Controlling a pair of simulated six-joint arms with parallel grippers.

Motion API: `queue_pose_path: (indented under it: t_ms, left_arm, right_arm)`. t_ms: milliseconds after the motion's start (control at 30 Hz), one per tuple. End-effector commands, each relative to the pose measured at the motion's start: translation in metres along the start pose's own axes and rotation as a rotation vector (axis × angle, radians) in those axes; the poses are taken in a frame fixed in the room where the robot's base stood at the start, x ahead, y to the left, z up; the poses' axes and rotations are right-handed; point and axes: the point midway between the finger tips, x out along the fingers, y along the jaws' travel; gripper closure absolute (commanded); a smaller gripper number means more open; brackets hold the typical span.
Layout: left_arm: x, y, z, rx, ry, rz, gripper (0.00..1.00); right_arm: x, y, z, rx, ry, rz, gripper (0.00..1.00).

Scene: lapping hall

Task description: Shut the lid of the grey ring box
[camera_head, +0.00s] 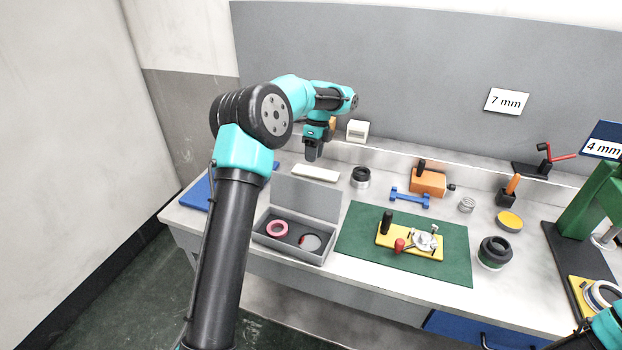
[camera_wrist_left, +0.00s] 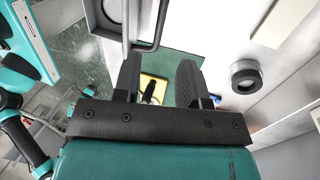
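The grey ring box (camera_head: 322,256) stands near the bench's front edge, left of the green mat. Its lid (camera_head: 308,196) stands up along the back edge, open. Inside lie a pink ring (camera_head: 277,229) and a round pale piece with red (camera_head: 309,242). In the left wrist view, part of a grey frame at the top looks like the box (camera_wrist_left: 126,22). My left gripper (camera_head: 312,152) hangs behind and above the lid, apart from it. The left wrist view shows its fingers (camera_wrist_left: 160,85) spread with nothing between them. My right gripper is out of view.
A white bar (camera_head: 315,173) lies behind the lid, and a dark round cup (camera_head: 361,178) stands to its right. The green mat (camera_head: 355,243) carries a yellow fixture (camera_head: 408,240). A blue dumbbell-shaped piece (camera_head: 410,198) and an orange block (camera_head: 428,183) lie further back.

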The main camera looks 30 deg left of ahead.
Motion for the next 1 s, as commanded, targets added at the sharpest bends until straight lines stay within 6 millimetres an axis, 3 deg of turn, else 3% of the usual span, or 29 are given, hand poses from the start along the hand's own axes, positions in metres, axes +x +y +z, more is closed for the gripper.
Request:
queue_pose_path:
  t_ms: [300,500,900,1000]
  left_arm:
    - [0.055,0.0,0.001,0.0,-0.001,0.002,0.61]
    - [0.08,0.0,0.0,-0.001,0.0,0.001,0.61]
    - [0.088,0.0,0.0,-0.001,0.0,-0.001,0.61]
    - [0.087,0.0,0.0,-0.001,0.0,-0.001,0.7]
  right_arm:
    - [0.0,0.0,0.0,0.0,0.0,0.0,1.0]
    - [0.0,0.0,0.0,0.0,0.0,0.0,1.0]
    - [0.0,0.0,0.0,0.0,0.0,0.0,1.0]
    - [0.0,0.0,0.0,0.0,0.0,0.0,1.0]
